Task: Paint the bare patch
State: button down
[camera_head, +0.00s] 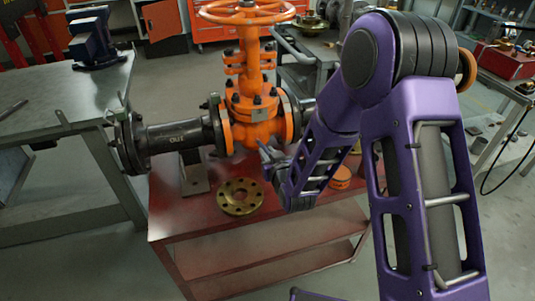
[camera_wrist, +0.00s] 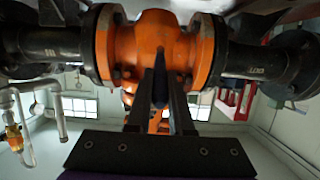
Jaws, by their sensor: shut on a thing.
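The orange gate valve (camera_head: 257,108) stands on the red cart (camera_head: 165,228) between dark pipe ends; its orange body (camera_wrist: 143,45) fills the upper middle of the wrist view. My gripper (camera_head: 267,153) is close to the lower front of the valve body. In the wrist view, my gripper (camera_wrist: 161,80) is shut on a slim dark tool (camera_wrist: 160,88), which points toward the valve body. I cannot tell whether its tip touches the valve. An orange-banded tin (camera_head: 341,178) stands on the cart, partly behind my arm. I cannot make out the bare patch.
A brass flange (camera_head: 240,197) lies on the cart top, below and left of my gripper. The black pipe (camera_head: 172,137) extends left from the valve. A grey bench (camera_head: 60,105) with a blue vise (camera_head: 95,40) stands at the left. My arm hides part of the cart's right side.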

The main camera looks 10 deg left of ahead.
jog(key=shift+w+a, duration=0.55)
jog(key=shift+w, duration=0.25)
dwell(0.5)
jog(key=shift+d, duration=0.1)
dwell(1.3)
jog(key=shift+s+d, duration=0.5)
jog(key=shift+s, duration=0.35)
jog(key=shift+s+d, duration=0.45)
jog(key=shift+s, duration=0.4)
jog(key=shift+s+d, duration=0.5)
jog(key=shift+s, duration=0.35)
jog(key=shift+s+d, duration=0.4)
jog(key=shift+s, duration=0.25)
jog(key=shift+s+d, duration=0.4)
jog(key=shift+s, duration=0.2)
